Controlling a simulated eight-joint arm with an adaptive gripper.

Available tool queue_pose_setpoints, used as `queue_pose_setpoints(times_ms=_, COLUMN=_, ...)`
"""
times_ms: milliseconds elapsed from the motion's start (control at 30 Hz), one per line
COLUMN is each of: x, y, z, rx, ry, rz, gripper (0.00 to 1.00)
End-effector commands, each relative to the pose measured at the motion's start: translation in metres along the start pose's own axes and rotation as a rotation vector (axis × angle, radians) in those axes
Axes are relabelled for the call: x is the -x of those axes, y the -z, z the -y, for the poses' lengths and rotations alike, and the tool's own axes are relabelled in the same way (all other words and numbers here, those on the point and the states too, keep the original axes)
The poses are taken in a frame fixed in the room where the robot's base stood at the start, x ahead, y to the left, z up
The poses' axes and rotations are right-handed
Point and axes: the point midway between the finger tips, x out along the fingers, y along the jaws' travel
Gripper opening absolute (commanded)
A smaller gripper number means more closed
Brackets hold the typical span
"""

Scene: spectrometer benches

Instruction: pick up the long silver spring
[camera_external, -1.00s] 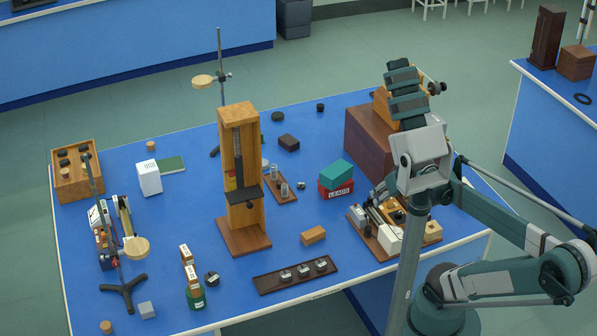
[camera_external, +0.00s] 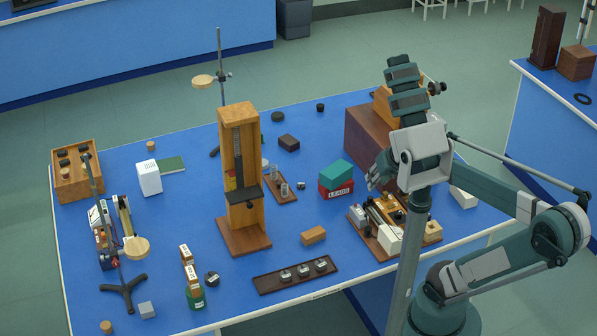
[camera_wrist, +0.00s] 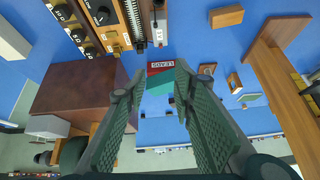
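I cannot pick out the long silver spring with certainty. A ribbed, coil-like grey strip (camera_wrist: 135,20) lies along the wooden circuit board (camera_external: 371,242), at the top of the wrist view. It is small and partly hidden in the external view. My gripper (camera_wrist: 160,72) is open and empty, its two green padded fingers spread apart. In the external view my gripper (camera_external: 379,177) is above the bench, just beyond the board and right of the LEADS box. The fingers appear apart from the coil-like strip.
The red LEADS box (camera_external: 335,191) has a teal block (camera_external: 336,173) on top. A large brown box (camera_external: 367,145) stands behind my gripper. A tall wooden stand (camera_external: 249,210) is mid-bench. A small wooden block (camera_external: 313,235) lies left of the board. Bare blue bench surrounds the block.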

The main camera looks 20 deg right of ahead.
Motion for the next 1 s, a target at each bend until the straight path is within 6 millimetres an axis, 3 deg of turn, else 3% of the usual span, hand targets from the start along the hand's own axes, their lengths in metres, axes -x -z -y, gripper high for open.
queue_pose_setpoints(times_ms=467, x=-0.011, y=0.077, z=0.028, rx=-0.174, ry=-0.005, rz=0.083, gripper=0.26)
queue_pose_setpoints(times_ms=1000, x=-0.047, y=0.154, z=0.063, rx=-0.371, ry=-0.034, rz=0.174, gripper=0.26)
